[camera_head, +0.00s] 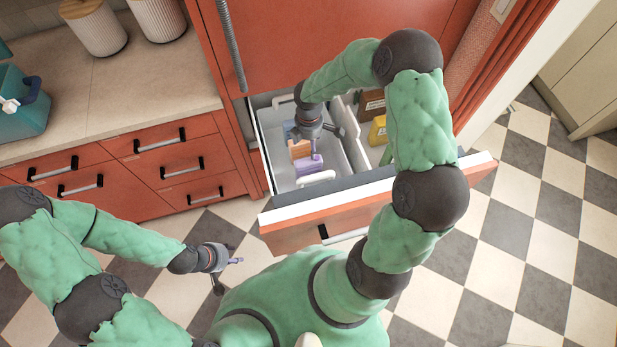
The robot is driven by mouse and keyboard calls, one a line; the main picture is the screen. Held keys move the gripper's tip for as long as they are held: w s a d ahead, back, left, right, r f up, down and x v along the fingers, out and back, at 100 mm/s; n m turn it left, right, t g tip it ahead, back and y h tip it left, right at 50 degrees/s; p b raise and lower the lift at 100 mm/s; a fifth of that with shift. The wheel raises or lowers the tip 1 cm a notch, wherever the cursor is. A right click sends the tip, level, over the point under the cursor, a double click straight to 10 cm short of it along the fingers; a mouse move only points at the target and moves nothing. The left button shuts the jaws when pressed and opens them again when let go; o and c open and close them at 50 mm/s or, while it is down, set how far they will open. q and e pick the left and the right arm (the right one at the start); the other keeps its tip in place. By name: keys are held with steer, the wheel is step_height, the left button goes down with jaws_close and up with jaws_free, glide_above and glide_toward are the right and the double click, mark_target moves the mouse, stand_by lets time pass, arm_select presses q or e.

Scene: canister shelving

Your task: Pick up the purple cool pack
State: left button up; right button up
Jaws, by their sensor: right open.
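The purple cool pack (308,168) sits in the pulled-out drawer (352,139), among other packs. My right gripper (317,143) is open inside the drawer, pointing down just above and beside the purple pack. One of its fingertips overlaps the pack in the picture; I cannot tell whether they touch. My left gripper (228,273) is open and empty over the floor, left of the drawer front.
A yellow box (378,131) stands in the drawer's right part. A counter (167,82) with canisters is at left.

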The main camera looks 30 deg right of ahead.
mark_target(309, 160)
step_height(309, 160, down, 7)
steer(key=b, duration=0.5)
step_height(309, 160, down, 5)
steer(key=shift+f+b, duration=0.15)
steer(key=shift+b, duration=0.9)
steer(key=shift+w+f+b, duration=0.15)
steer(key=shift+f+b, duration=0.5)
steer(key=shift+f, duration=0.75)
steer(key=shift+w+f+b, duration=0.1)
steer(key=shift+f+b, duration=0.5)
steer(key=shift+f, duration=0.75)
steer(key=shift+r, duration=0.1)
steer(key=c, duration=1.5)
